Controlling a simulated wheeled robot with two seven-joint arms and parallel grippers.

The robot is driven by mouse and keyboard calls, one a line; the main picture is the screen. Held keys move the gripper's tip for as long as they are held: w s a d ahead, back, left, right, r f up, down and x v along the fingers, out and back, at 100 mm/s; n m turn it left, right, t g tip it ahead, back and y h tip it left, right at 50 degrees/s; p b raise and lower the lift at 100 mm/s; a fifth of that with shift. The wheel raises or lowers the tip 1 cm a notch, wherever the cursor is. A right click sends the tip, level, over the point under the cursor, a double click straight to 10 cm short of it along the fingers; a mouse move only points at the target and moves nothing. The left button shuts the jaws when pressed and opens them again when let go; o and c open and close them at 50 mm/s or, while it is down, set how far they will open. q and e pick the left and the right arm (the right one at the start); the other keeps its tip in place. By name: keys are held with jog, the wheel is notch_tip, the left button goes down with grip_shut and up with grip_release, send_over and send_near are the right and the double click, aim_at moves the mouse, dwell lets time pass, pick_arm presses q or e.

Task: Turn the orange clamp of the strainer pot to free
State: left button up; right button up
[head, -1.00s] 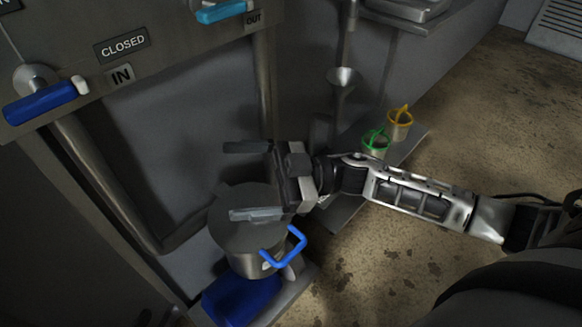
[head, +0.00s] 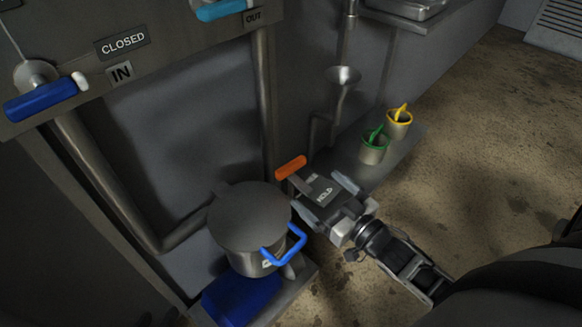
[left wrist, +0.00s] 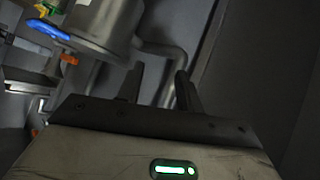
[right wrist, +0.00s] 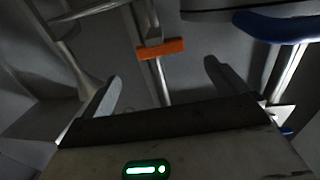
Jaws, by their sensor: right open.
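The strainer pot (head: 250,220) is a grey lidded pot with a blue handle (head: 285,248). The clamp also shows in the right wrist view (right wrist: 160,49), beyond the fingertips. My right gripper (head: 322,190) is open at the plate, its fingers on either side of the stem's line, apart from the orange bar. My left gripper (left wrist: 160,86) is outside the head view; its fingers stand apart with nothing visible between them.
The pot stands beside a blue block (head: 240,298) on a ledge. A green-rimmed cup (head: 373,148) and a yellow-rimmed cup (head: 398,122) stand on a shelf behind the gripper. A bent pipe (head: 100,180) runs left of the pot. The floor at right is clear.

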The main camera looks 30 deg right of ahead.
aim_at(294, 170)
jog(key=b+x, duration=0.1)
jog(key=x, duration=0.8)
jog(key=shift+w+a+b, duration=0.1)
jog(key=shift+w+b, duration=0.2)
jog(key=shift+w+a, duration=0.1)
jog(key=shift+w, duration=0.3)
pick_arm(q)
jog(key=shift+w+d+f, duration=0.25)
jog(key=shift+f, duration=0.35)
jog(key=shift+w+d+f, duration=0.2)
jog(key=shift+f, duration=0.35)
jog(key=shift+s, duration=0.1)
pick_arm(e)
jog(key=c, duration=1)
